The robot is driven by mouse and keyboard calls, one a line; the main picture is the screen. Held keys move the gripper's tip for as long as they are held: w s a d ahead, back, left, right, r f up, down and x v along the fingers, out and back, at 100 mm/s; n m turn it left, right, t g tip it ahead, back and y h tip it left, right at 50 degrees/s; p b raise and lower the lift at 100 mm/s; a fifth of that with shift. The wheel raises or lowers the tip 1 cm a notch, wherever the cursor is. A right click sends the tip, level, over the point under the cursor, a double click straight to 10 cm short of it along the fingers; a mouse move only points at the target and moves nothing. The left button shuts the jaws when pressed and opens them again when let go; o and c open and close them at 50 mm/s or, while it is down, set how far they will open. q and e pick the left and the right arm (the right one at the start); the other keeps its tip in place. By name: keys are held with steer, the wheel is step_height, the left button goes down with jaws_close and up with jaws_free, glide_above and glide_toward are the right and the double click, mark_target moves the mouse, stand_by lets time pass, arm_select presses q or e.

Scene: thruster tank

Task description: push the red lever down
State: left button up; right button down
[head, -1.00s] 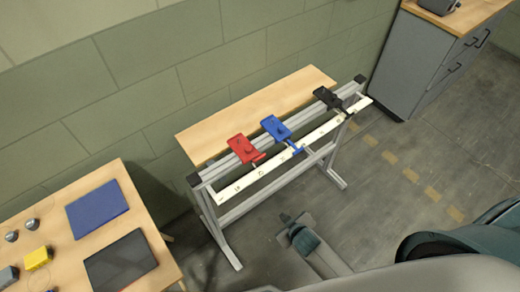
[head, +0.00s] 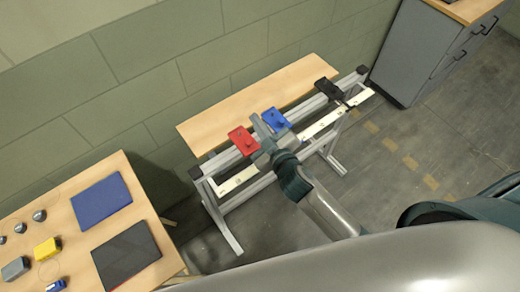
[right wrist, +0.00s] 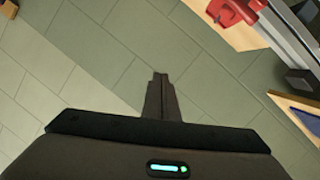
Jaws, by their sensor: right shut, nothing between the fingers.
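The red lever (head: 243,140) is mounted on the grey metal frame, leftmost of the row. A red part, likely this lever, shows at the top of the right wrist view (right wrist: 233,10). My right gripper (head: 258,122) is shut and empty. In the head view its fingertips overlap the gap between the red lever and the blue lever; I cannot tell whether they touch either one. In the right wrist view the closed fingers (right wrist: 159,80) point towards the wall, with the red part up and to the right of them. My left gripper is not in view.
The blue lever (head: 276,119) and the black lever (head: 327,90) sit on the same frame, right of the red one. A wooden shelf (head: 215,120) lies behind. A table (head: 70,220) with small items stands at left, a grey cabinet (head: 425,50) at the upper right.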

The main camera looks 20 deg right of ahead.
steer(key=a+r+n+y, duration=1.2)
steer(key=a+r, duration=0.2)
steer(key=r, duration=0.1)
steer(key=s+a+f+n+g+y+p, duration=0.15)
steer(key=s+a+n+g+y, duration=0.25)
steer(key=s+a+n+g, duration=0.8)
steer(key=d+f+n+g+h, duration=0.5)
steer(key=d+f+n+h, duration=0.4)
steer(key=f, duration=0.3)
steer(key=w+d+f+h, duration=0.1)
steer(key=w+d+h, duration=0.1)
steer(key=d, duration=0.3)
steer(key=w+d+f+t+h, duration=0.1)
steer(key=w+d+h, duration=0.2)
steer(key=d, duration=0.3)
steer(key=w+d+f+m+t+h+p, duration=0.1)
steer(key=w+d+f+h, duration=0.1)
steer(key=d, duration=0.4)
steer(key=shift+w+d+h, duration=0.25)
steer(key=shift+w+h, duration=0.3)
steer(key=shift+h, duration=0.35)
